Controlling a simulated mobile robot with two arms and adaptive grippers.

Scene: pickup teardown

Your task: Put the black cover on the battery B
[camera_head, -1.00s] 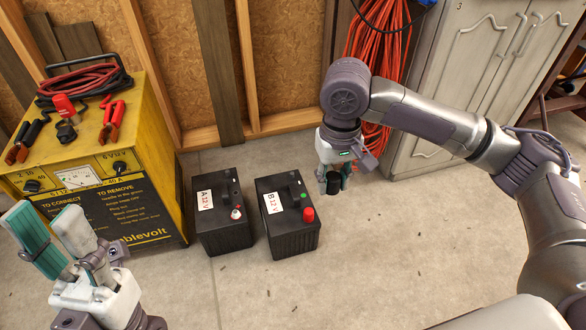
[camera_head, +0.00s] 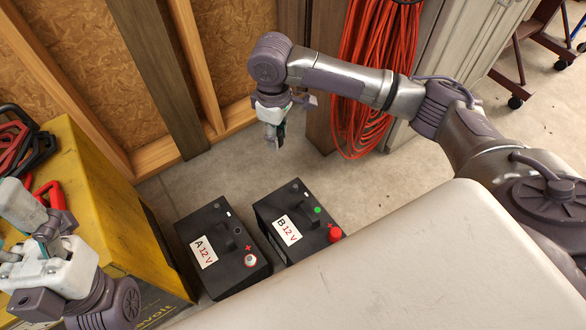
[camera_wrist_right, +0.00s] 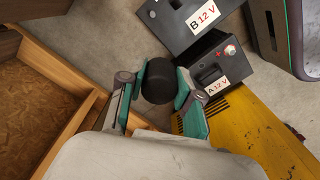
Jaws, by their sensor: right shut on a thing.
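My right gripper (camera_head: 272,135) is shut on the black cover (camera_wrist_right: 160,84), a short round black cap between the teal fingertips in the right wrist view. In the head view the fingers hide the cover. The gripper is above the floor, beyond battery B, near the wall. Battery B (camera_head: 275,221) is a black box with a white "B 12 V" label, a red cap (camera_head: 335,236) at one corner and a green dot. It also shows in the right wrist view (camera_wrist_right: 172,33). My left gripper (camera_head: 35,215) is open and empty at the left edge, by the yellow charger.
Battery A (camera_head: 232,262) stands close beside battery B, on its left. The yellow charger (camera_head: 105,215) with cables on top stands further left. A wooden stud wall (camera_head: 165,90) and an orange coiled cable (camera_head: 372,75) are behind. Bare floor lies between battery B and the wall.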

